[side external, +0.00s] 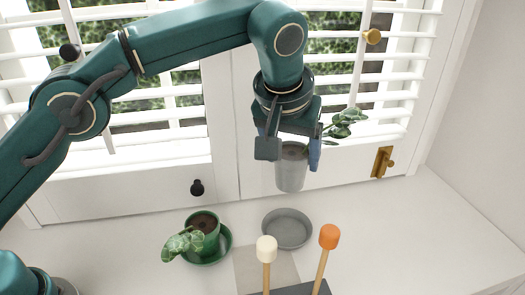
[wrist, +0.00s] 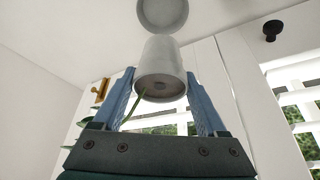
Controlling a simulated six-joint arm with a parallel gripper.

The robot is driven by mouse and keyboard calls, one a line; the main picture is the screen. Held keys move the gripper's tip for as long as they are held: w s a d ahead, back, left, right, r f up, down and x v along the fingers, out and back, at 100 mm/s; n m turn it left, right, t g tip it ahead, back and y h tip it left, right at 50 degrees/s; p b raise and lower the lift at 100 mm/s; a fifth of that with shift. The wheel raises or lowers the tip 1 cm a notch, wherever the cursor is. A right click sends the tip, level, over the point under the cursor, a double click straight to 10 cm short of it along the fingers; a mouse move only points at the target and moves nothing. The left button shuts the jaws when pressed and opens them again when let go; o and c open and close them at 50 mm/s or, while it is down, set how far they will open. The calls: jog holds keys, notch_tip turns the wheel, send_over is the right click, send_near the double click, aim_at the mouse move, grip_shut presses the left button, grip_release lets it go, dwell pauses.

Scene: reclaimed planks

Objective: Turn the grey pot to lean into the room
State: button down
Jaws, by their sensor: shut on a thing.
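The grey pot (side external: 291,172) is held upright between the two fingers of my gripper (side external: 291,160), above and apart from the grey saucer (side external: 287,243) on the white sill. Its green plant (side external: 343,124) leans out to the right, on the window side. In the wrist view the pot (wrist: 161,58) sits between the blue fingers of my gripper (wrist: 159,76), its open top facing the camera. A stem bends over the rim to the lower left there. The empty saucer (wrist: 163,14) shows beyond the pot. Much of the plant is hidden behind my gripper.
A green pot (side external: 205,228) with a leafy plant stands in a green saucer left of the grey one. In front are a cream-headed stick (side external: 266,250), an orange-headed stick (side external: 329,238) and a dark block (side external: 292,290). Window shutters stand behind. The sill's right side (side external: 430,235) is clear.

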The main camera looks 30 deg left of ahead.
aim_at(305, 171)
jog(key=shift+w+d, duration=0.2)
jog(key=shift+w, duration=0.05)
jog(key=shift+w+d+f+m+h, duration=0.3)
jog(key=shift+d+f+m, duration=0.1)
jog(key=shift+m, duration=0.2)
jog(key=shift+w+d+f+m, duration=0.2)
jog(key=shift+f+m, duration=0.1)
jog(key=shift+f, duration=0.2)
jog(key=shift+w+d+f+m+h, duration=0.15)
jog(key=shift+f+m+h, duration=0.25)
jog(key=shift+f, duration=0.55)
jog(key=shift+m, duration=0.7)
jog(key=f, duration=0.2)
jog(key=s+a+f, duration=0.1)
jog(key=f, duration=0.2)
jog(key=shift+s+a+f, duration=0.3)
jog(key=shift+f, duration=0.05)
jog(key=shift+a+f, duration=0.1)
jog(key=shift+f, duration=1.35)
